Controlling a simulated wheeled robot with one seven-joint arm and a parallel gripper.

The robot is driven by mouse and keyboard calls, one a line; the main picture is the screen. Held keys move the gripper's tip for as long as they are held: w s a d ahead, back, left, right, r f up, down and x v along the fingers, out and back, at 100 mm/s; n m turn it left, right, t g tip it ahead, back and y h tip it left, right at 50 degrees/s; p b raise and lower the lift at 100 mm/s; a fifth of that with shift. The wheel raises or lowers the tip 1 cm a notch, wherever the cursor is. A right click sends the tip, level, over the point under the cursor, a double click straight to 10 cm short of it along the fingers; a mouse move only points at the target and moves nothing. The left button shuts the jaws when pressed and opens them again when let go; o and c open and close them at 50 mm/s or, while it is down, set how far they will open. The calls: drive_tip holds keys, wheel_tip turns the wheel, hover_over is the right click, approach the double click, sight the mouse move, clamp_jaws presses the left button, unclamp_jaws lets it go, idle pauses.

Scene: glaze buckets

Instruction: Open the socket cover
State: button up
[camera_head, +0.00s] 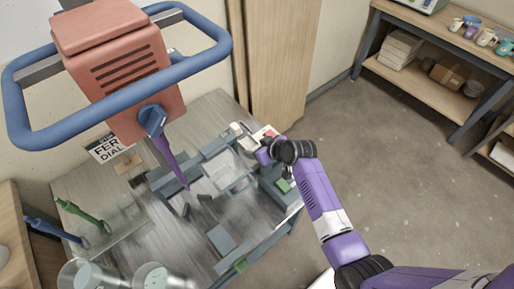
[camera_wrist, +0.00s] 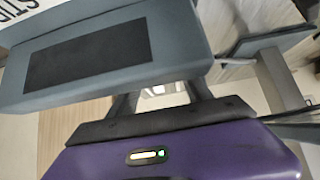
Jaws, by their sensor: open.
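My gripper (camera_head: 256,143) is at the back right edge of the work table, close to a small pale piece with a red patch, at the end of my purple arm. In the wrist view its two dark fingers (camera_wrist: 162,92) stand apart, with a light gap between them. A grey-blue block with a dark rectangular panel (camera_wrist: 105,52) fills the upper left of that view and hides the fingertips. I cannot tell whether the fingers touch it. It may be the socket cover, but no cover or socket can be made out for certain.
A large red machine with a blue ring handle (camera_head: 120,75) hangs over the table (camera_head: 215,105) at the left. Grey-blue fixtures (camera_head: 222,240) and clear buckets (camera_head: 160,275) crowd the table. A shelf (camera_head: 425,85) stands at the right. The floor (camera_head: 400,160) between is clear.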

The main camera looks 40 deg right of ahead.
clamp_jaws()
idle(1.4)
